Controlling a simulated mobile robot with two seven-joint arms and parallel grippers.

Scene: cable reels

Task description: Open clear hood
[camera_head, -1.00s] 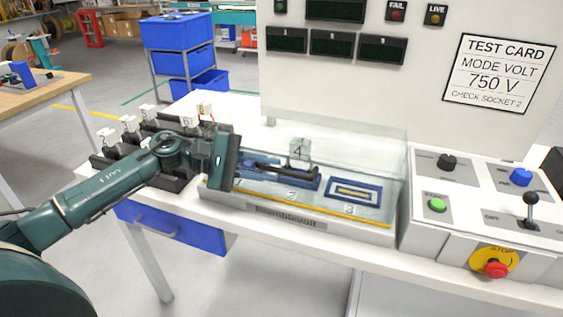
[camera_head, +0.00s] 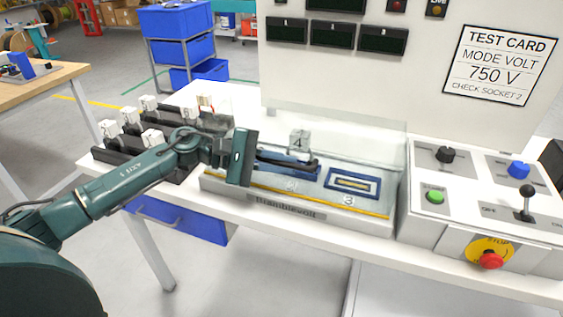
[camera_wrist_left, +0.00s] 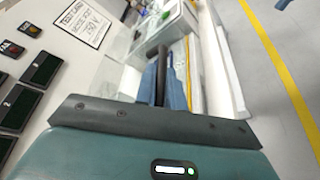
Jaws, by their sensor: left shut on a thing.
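The clear hood (camera_head: 350,140) is a see-through cover over the bench-top test fixture (camera_head: 300,214); its outline is faint and I cannot tell how far it is tilted. My left gripper (camera_head: 312,163) reaches in from the left, its dark fingers shut over the fixture, apparently on the hood's edge, though the contact is hard to see. My right gripper is not in view.
A rack of white plugs (camera_head: 128,116) stands left of the fixture. The control panel with a green button (camera_head: 435,196), lever (camera_head: 527,200) and red stop button (camera_head: 491,261) is on the right. An upright panel with a test card (camera_head: 498,66) rises behind.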

